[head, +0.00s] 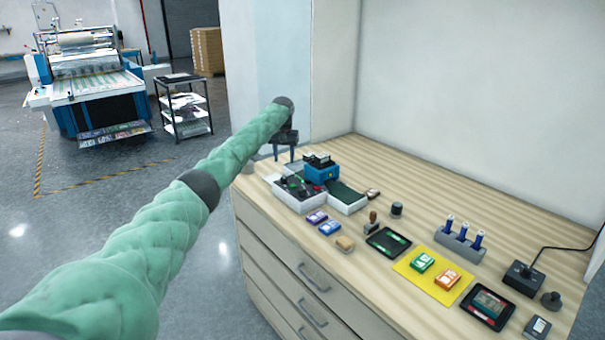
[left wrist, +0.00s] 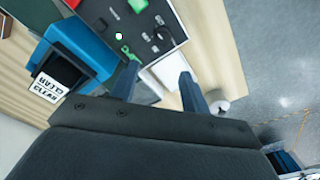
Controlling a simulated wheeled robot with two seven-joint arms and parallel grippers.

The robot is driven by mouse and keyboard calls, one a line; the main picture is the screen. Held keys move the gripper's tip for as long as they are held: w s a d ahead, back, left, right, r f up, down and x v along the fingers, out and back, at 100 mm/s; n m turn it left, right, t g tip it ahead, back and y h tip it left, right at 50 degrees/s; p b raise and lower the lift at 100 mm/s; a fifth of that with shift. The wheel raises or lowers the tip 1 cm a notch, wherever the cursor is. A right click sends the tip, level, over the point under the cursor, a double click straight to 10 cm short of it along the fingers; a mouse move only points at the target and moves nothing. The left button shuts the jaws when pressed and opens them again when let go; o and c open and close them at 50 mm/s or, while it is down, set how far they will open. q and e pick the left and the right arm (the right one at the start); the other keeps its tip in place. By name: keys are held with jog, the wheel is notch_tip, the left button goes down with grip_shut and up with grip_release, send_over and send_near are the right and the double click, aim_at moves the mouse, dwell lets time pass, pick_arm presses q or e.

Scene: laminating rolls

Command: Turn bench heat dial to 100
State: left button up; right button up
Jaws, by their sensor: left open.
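My left gripper (head: 285,153) is open and empty above the bench's far left end, well away from the black box. My right gripper is not in view.
The bench's back strip is clear. A wall stands behind.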

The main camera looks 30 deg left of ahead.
aim_at(284, 177)
pick_arm(q)
jog(key=shift+s+d, duration=0.25)
jog(key=shift+s, duration=0.1)
jog(key=shift+s+r+n+g, duration=0.2)
jog(key=shift+s+n+g, duration=0.15)
jog(key=shift+s, duration=0.25)
notch_tip(284, 177, down, 7)
jog(key=p, duration=0.2)
jog(key=shift+w+r+p, duration=0.1)
jog(key=shift+r+p, duration=0.05)
jog(key=shift+p, duration=0.15)
jog(key=shift+w+f, duration=0.1)
jog(key=shift+f, duration=0.5)
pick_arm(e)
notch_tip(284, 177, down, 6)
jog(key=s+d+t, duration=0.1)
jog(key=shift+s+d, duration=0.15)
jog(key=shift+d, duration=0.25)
pick_arm(q)
jog(key=shift+r, duration=0.1)
jog(key=c, duration=1)
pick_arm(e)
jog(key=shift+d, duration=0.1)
